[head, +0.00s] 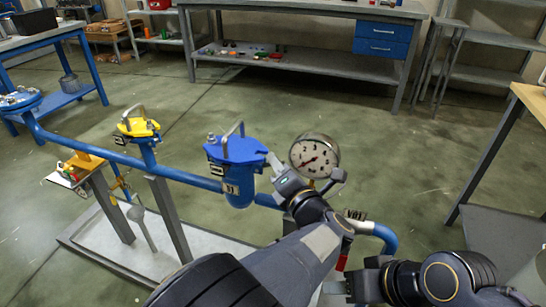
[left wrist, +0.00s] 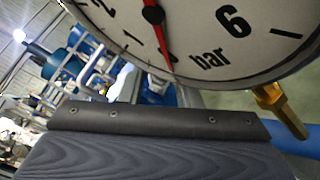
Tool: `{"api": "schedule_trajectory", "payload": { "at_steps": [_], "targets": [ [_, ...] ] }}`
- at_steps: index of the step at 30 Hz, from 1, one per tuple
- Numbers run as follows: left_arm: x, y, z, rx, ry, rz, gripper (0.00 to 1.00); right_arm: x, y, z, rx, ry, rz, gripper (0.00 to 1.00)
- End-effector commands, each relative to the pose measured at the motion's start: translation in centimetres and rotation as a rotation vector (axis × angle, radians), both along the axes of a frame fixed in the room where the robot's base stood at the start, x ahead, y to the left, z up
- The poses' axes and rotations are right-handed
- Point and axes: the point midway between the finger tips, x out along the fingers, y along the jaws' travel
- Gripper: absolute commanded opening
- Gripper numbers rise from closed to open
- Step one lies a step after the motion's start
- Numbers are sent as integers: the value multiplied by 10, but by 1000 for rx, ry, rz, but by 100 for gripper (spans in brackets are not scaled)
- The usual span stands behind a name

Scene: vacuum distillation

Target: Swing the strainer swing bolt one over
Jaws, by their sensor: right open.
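The blue strainer (head: 238,185) stands in the blue pipe line. Its blue lid (head: 235,150) carries a grey bar handle. A small bolt-like part (head: 211,138) shows at the lid's left edge; I cannot tell which swing bolt it is. My left gripper (head: 280,165) is at the lid's right edge, with a pale finger close to it. Any bolt there is hidden or too small to tell, as is any grip on it. In the left wrist view the gauge fills the top, and the strainer is not identifiable. My right gripper (head: 343,285) is open, low at the bottom centre.
A round pressure gauge (head: 314,157) stands just right of my left gripper, very close in the left wrist view (left wrist: 200,35). A yellow-topped fitting (head: 138,127) stands left of the strainer. A grey workbench (head: 300,70) is behind. Open floor lies between.

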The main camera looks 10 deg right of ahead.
Motion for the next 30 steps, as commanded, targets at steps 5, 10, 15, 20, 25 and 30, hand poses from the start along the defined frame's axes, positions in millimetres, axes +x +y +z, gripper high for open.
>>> {"api": "schedule_trajectory", "payload": {
  "at_steps": [5, 10, 15, 20, 25, 30],
  "targets": [
    [-1, 0, 0, 0, 0, 0, 30, 0, 0, 0, 0, 0, 0, 49],
    [-1, 0, 0, 0, 0, 0, 22, 0, 0, 0, 0, 0, 0, 49],
    [0, 0, 0, 0, 0, 0, 0, 0, 0, 0, 0, 0, 0, 49],
    [-1, 0, -4, 15, -9, -1, 0, 0, 0, -6, 0, 0, 0, 49],
    [-1, -2, -19, 120, -82, 0, 0, 0, 0, -40, 0, 0, 0, 49],
    [-2, -3, -29, 261, -178, 1, 0, 0, 0, -75, 0, 0, 0, 49]
  ]
}}
